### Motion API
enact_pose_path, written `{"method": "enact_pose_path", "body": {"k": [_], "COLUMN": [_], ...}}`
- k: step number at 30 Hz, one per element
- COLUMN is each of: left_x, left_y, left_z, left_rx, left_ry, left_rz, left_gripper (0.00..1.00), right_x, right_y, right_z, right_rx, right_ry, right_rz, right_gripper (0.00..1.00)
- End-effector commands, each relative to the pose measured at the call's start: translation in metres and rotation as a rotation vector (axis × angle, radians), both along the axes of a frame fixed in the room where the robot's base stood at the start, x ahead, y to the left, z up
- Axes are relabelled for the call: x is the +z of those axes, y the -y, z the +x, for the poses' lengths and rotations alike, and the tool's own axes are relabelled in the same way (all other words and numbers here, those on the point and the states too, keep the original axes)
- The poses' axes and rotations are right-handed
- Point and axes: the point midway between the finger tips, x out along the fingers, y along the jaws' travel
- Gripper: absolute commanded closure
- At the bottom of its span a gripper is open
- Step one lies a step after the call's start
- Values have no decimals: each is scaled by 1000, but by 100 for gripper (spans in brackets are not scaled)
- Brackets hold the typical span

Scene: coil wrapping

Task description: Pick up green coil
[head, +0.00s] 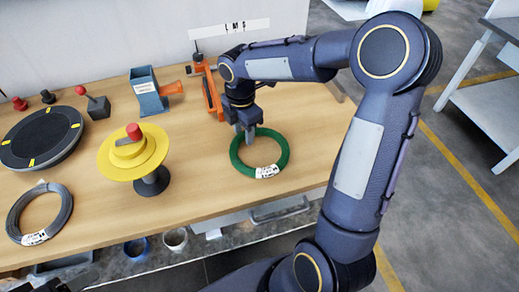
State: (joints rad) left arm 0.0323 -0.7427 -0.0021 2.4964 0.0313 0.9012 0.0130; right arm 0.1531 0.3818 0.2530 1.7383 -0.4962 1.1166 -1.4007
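The green coil (287,153) lies flat on the wooden table, right of the middle, with a white label at its front edge. My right gripper (244,139) points down at the coil's upper left side. Its fingers overlap the coil's rim in the picture, but I cannot tell if they touch or grip it. The finger gap is too small to make out. My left gripper is not clearly in view; only a dark part (65,284) shows at the bottom left.
A grey coil (66,212) lies at the left. A yellow spool stand (113,165) with a red knob and a black turntable (40,135) stand on the table (205,165). A blue holder (147,92) and an orange clamp tool (211,97) stand at the back, near my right arm.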

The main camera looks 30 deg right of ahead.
Motion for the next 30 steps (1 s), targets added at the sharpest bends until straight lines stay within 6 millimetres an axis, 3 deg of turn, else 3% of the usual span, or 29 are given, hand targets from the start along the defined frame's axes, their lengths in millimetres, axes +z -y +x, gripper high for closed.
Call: {"method": "enact_pose_path", "body": {"k": [1,9,22,30], "left_x": [0,0,1,4], "left_y": [0,0,0,0], "left_z": [0,0,0,0], "left_rx": [0,0,0,0], "left_ry": [0,0,0,0], "left_rz": [0,0,0,0], "left_gripper": [42,42,42,42], "right_x": [0,0,6,40], "right_y": [0,0,0,-4], "right_z": [0,0,1,-4], "right_rx": [0,0,-1,2], "right_ry": [0,0,3,5], "right_rz": [0,0,0,0], "right_gripper": [68,100,100,100]}}
